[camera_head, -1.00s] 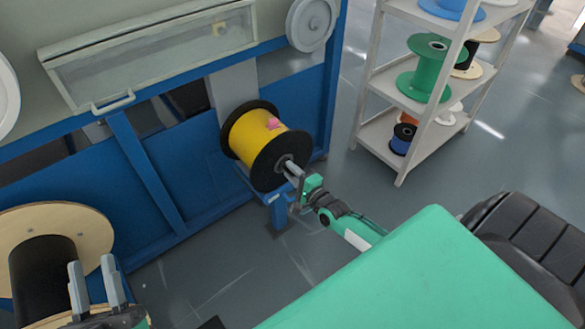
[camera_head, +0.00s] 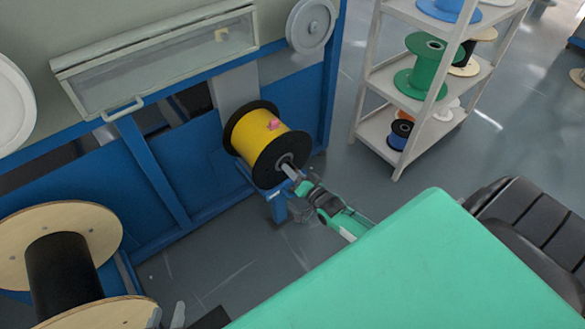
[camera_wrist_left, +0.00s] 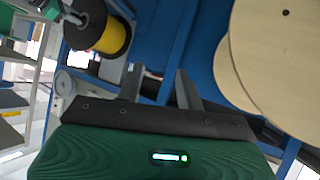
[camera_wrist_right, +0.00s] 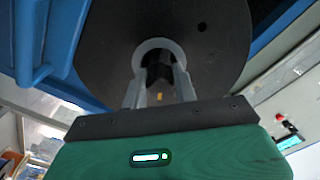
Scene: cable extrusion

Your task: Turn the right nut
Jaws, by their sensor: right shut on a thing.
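The yellow spool (camera_head: 283,147) with black flanges sits on the blue machine's side. The nut is at the hub of its near flange (camera_head: 262,171); in the right wrist view it shows as a grey ring (camera_wrist_right: 150,48) around a dark centre. My right gripper (camera_head: 290,172) is at the hub, its fingers shut on the nut and partly hiding it; the right wrist view shows both fingers (camera_wrist_right: 158,80) reaching to the ring. My left gripper (camera_wrist_left: 158,80) is open and empty, with a gap between its fingers. In the head view only its fingertips (camera_head: 167,314) show at the bottom edge.
A large wooden spool with a black core (camera_head: 65,275) stands at the lower left, near my left gripper. A white shelf (camera_head: 435,120) with green, blue and black spools stands at the back right. Open grey floor (camera_head: 340,120) lies between the machine and shelf.

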